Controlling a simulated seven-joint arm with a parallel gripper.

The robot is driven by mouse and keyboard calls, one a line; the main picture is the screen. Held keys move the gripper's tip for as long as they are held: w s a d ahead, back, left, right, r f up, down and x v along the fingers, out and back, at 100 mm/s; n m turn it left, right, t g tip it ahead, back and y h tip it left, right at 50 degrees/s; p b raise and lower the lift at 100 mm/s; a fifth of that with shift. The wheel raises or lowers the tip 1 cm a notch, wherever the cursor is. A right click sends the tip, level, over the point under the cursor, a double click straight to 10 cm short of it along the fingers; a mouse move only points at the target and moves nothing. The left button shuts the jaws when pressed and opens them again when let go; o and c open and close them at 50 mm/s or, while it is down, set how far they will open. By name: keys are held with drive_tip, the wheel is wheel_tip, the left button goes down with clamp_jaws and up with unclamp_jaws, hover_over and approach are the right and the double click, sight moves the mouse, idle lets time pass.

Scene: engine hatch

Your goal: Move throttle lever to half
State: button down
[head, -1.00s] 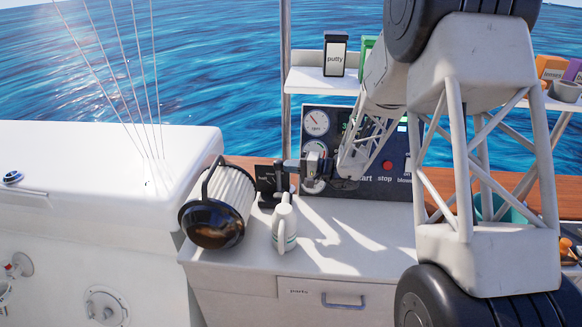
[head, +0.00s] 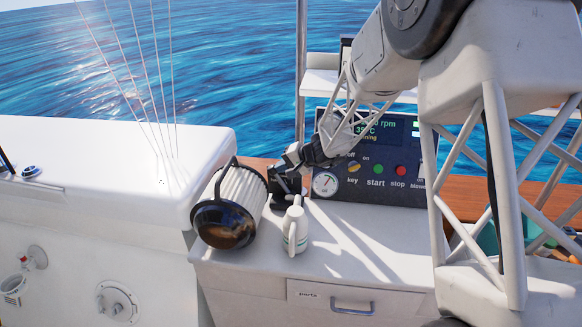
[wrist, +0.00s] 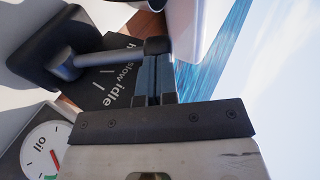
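The throttle lever shows in the wrist view as a grey metal rod (wrist: 95,59) with a dark knob (wrist: 157,45) at its end, rising from a black base (wrist: 30,50). A dark plate (wrist: 117,80) beside it reads "slow" and "idle". In the head view the black throttle unit (head: 287,188) stands on the counter, partly hidden by my gripper (head: 292,158). In the wrist view my gripper (wrist: 156,72) has its two fingers close together, with only a thin dark line between them. Their tips are at the knob, touching or nearly so; I cannot tell which.
The instrument panel (head: 375,165) with key, start and stop is behind. An oil gauge (wrist: 42,150) shows in the wrist view. Counter right of the mug is clear.

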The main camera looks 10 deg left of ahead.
sight(273, 167)
drive_tip(key=shift+a+f+h, duration=0.25)
drive_tip(key=shift+a+h, duration=0.4)
drive_tip(key=shift+a, duration=0.15)
drive_tip(key=shift+a+f+h, duration=0.25)
drive_tip(key=shift+a+h, duration=0.4)
drive_tip(key=shift+a, duration=0.1)
drive_tip(key=shift+a+f, duration=0.4)
drive_tip(key=shift+a, duration=0.2)
drive_tip(key=shift+a+f, duration=0.1)
drive_tip(key=shift+a, duration=0.05)
drive_tip(key=v, duration=0.8)
